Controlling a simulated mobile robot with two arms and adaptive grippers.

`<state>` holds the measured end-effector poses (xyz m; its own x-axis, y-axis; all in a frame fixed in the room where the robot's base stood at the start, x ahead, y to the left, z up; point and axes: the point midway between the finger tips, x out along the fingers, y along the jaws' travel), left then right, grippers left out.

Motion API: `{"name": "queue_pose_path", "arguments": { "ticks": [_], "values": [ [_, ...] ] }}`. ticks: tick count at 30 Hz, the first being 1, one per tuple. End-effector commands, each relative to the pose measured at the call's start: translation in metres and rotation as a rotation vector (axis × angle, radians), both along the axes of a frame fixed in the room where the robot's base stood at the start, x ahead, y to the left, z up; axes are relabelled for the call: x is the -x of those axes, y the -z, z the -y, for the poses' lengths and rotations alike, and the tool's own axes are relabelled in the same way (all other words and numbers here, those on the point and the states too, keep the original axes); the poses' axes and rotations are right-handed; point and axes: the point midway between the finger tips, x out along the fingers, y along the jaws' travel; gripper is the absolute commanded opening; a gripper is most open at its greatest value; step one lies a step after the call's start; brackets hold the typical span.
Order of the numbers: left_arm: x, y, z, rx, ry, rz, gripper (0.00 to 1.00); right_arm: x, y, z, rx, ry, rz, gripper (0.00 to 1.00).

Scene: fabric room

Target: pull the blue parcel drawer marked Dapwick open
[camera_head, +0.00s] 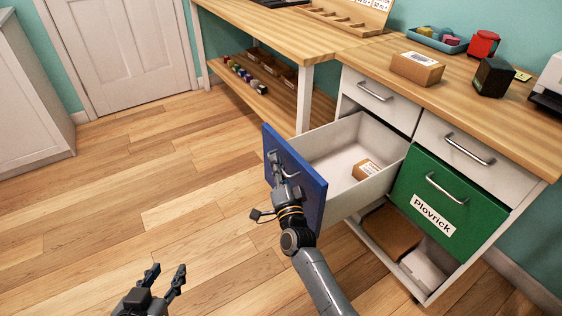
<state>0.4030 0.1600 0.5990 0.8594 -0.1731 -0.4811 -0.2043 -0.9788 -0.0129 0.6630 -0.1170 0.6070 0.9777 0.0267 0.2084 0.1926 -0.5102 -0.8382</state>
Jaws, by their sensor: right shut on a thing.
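The blue drawer (312,196) stands pulled well out of the cabinet. Its white inside shows, with a small brown parcel (367,169) on its floor. Its front faces away to the left, and any name label on it is hidden from this view. My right gripper (280,170) is shut on the handle at the blue front; the fingers cover most of the handle. My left gripper (165,276) is open and empty, above the floor at the bottom left, apart from the drawer.
A green drawer marked Plovrick (450,199) is shut to the right. White drawers with handles (374,97) sit above. Below is an open shelf with a brown box (391,232) and a white package (423,269). The worktop carries a parcel (417,68). The wooden floor at left is clear.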

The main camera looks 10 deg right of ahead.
Motion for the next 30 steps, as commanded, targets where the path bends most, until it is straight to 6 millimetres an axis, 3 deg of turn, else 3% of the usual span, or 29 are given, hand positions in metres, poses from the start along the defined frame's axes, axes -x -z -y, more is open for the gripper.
{"name": "queue_pose_path", "arguments": {
  "ticks": [10, 11, 12, 22, 26, 30],
  "values": [
    [0.001, 0.001, 0.0, -0.001, -0.001, -0.005, 0.4, 0.001, 0.002, 0.0, 0.001, 0.002, -0.003, 0.0],
    [0.001, 0.001, 0.0, -0.001, -0.001, -0.005, 0.4, 0.001, 0.002, 0.0, 0.001, 0.002, -0.003, 0.13],
    [0.001, 0.001, 0.0, -0.001, 0.0, -0.005, 0.4, 0.001, 0.002, 0.0, 0.001, 0.002, -0.003, 0.19],
    [0.0, 0.0, 0.0, -0.001, -0.001, -0.004, 0.4, 0.002, 0.001, 0.0, 0.001, 0.001, -0.002, 0.19],
    [0.0, 0.0, 0.0, -0.001, -0.001, -0.003, 0.4, 0.014, 0.005, 0.0, 0.001, 0.001, -0.003, 0.19],
    [0.0, 0.0, 0.0, -0.001, -0.001, -0.004, 0.4, 0.04, 0.011, 0.001, 0.001, 0.001, -0.004, 0.19]
  ]
}}
